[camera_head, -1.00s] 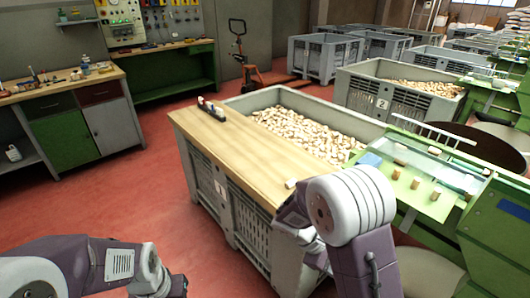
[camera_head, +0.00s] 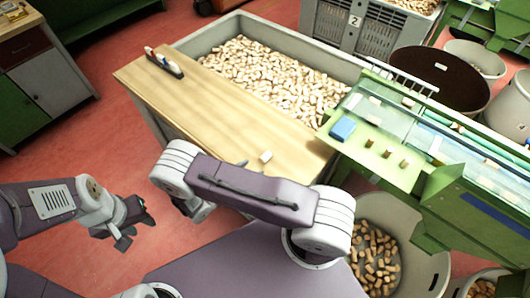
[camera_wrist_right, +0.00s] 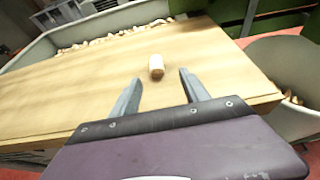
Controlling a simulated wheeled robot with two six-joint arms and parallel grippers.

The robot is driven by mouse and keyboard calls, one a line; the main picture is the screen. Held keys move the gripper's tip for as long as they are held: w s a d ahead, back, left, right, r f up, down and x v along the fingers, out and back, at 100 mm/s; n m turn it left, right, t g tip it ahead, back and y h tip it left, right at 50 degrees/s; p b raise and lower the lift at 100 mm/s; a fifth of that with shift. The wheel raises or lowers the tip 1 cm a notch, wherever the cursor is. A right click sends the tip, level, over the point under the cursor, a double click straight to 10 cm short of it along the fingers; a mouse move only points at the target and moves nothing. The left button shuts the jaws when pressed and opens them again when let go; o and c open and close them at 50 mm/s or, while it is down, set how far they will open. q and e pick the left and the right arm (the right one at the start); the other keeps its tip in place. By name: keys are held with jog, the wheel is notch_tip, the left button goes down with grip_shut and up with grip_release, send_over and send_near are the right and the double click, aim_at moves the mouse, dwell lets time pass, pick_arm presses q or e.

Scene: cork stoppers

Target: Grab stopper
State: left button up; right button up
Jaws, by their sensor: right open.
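A single pale cork stopper (camera_head: 265,157) lies on the wooden board (camera_head: 190,105), near its front right corner. In the right wrist view the stopper (camera_wrist_right: 156,66) is just beyond the fingertips and between their lines, touching neither. My right gripper (camera_wrist_right: 160,78) is open and empty above the board. In the head view my right arm hides most of it. My left gripper (camera_head: 134,230) hangs over the red floor, left of the board and away from the stopper. It is too small there to judge its jaws.
The board lies across a grey crate (camera_head: 205,38) full of cork stoppers. A small holder (camera_head: 163,62) stands at the board's far left. A green machine (camera_head: 385,150) with a blue block (camera_head: 342,129) and several corks stands at right. A bin of corks (camera_head: 410,250) is below it.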

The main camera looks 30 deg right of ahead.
aim_at(262, 160)
jog(key=x, duration=0.4)
jog(key=shift+w+f+p, duration=0.15)
jog(key=shift+w+p, duration=0.2)
jog(key=shift+d, duration=0.25)
jog(key=p+x, duration=0.1)
jog(key=x, duration=0.3)
jog(key=shift+w+f, duration=0.15)
jog(key=shift+w, duration=0.05)
jog(key=shift+w+d+f, duration=0.15)
jog(key=shift+d, duration=0.05)
pick_arm(q)
jog(key=shift+w+d+r, duration=0.1)
jog(key=shift+w+r, duration=0.1)
jog(key=shift+r, duration=0.3)
jog(key=shift+w+r, duration=0.2)
jog(key=shift+r, duration=0.25)
pick_arm(e)
jog(key=shift+a, duration=0.1)
jog(key=c, duration=0.6)
grip_shut()
